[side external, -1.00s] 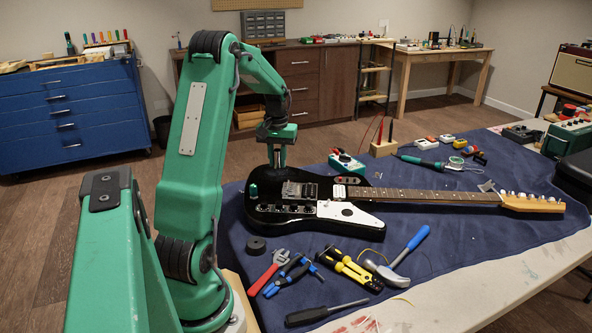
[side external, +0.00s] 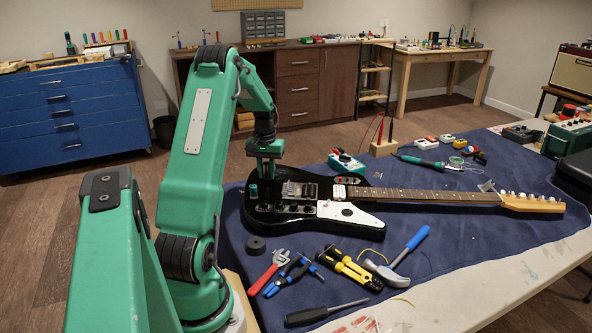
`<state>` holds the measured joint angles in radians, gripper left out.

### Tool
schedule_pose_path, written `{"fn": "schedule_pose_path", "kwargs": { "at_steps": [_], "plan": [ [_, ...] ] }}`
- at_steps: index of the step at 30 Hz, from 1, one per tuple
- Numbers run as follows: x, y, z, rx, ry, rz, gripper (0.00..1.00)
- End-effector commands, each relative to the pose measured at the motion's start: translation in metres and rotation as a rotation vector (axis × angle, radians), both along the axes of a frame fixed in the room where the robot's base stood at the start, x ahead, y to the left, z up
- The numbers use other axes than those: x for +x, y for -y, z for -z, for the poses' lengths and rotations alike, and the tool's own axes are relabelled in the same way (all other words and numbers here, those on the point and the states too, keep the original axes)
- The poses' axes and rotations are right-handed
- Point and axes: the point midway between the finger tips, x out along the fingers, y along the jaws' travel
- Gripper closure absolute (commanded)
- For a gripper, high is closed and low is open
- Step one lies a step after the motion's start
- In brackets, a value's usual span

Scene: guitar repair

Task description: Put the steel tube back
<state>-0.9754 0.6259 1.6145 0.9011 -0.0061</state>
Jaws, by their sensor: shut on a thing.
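My gripper (side external: 266,165) is above the far left end of the black guitar (side external: 290,222), pointing down. It is shut on the steel tube (side external: 268,175), a small grey piece at the fingertips that is mostly hidden by the fingers. I cannot tell whether the tube touches anything below it. A small teal cylinder (side external: 253,190) stands on the guitar body just left of and below the gripper.
The guitar lies on a blue mat (side external: 420,255). A teal meter (side external: 346,164) sits behind the guitar.

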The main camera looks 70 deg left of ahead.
Motion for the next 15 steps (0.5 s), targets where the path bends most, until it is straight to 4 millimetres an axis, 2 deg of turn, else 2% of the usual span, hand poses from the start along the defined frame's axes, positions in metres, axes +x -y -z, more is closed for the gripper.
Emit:
{"fn": "schedule_pose_path", "kwargs": {
  "at_steps": [3,15],
  "plan": [
    [-0.0001,0.0004,0.0071,-0.001,-0.001,0.000,0.96],
    [0.0000,0.0002,0.0100,0.000,0.000,0.000,0.96]
  ]
}}
